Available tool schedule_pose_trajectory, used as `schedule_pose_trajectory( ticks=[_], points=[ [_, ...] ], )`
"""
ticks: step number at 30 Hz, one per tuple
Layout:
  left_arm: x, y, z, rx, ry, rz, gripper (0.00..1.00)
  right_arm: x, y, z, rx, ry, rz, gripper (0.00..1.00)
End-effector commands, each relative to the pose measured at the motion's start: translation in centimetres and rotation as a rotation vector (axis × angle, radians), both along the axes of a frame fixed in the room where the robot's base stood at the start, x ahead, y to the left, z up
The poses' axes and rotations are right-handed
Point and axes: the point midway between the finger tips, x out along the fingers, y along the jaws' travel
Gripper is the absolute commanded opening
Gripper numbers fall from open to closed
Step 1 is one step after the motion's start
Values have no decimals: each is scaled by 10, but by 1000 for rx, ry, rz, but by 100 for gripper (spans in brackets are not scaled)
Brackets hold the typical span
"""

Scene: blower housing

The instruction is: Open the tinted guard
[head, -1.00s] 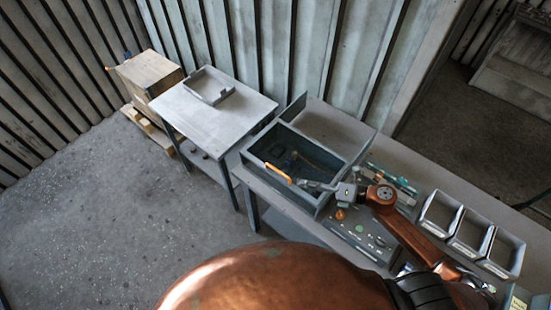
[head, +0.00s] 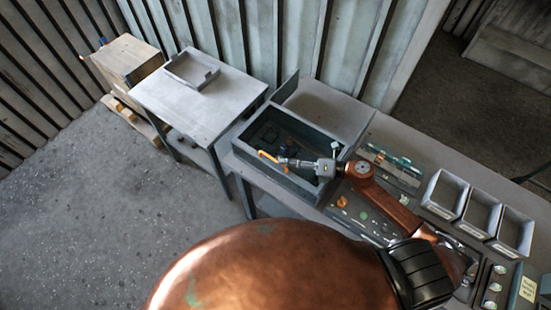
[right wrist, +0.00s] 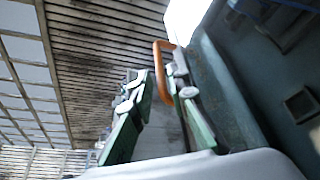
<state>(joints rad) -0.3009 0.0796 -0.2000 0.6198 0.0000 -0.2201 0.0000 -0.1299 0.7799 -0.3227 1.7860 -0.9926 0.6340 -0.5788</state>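The tinted guard (head: 292,147) is a dark see-through panel over the grey blower housing (head: 311,191); its edges are hard to make out. An orange handle (head: 268,157) sits at its front-left edge. My right gripper (head: 284,161) reaches in from the right, low over the housing, with its fingertips close to the handle. In the right wrist view the orange handle (right wrist: 160,62) shows between the two fingertips, and the right gripper (right wrist: 163,88) has a gap between its fingers. Whether a finger touches the handle is unclear. My left gripper is not in view.
Three grey bins (head: 481,213) stand on the bench to the right. Small parts and tools (head: 365,214) lie beside the housing. A grey table (head: 222,98) with a shallow tray (head: 191,72) stands to the left, with a wooden crate (head: 126,62) beyond. Open floor lies in front.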

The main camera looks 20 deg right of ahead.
Motion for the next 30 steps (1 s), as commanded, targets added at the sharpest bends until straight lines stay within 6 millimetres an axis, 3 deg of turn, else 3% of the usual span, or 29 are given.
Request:
schedule_pose_trajectory(
  ticks=[4, 10, 19, 26, 30],
  points=[
    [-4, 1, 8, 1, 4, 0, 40, 13, 20, -2, 2, -1, 0, 16],
    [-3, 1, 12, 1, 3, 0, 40, 22, 34, -7, 0, 0, -1, 16],
    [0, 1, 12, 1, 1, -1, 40, 23, 36, -10, 0, 1, -1, 16],
    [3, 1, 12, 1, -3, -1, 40, 23, 36, -9, -1, 0, -1, 1],
    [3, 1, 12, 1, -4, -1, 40, 23, 36, -9, -1, 0, -1, 0]
  ],
)
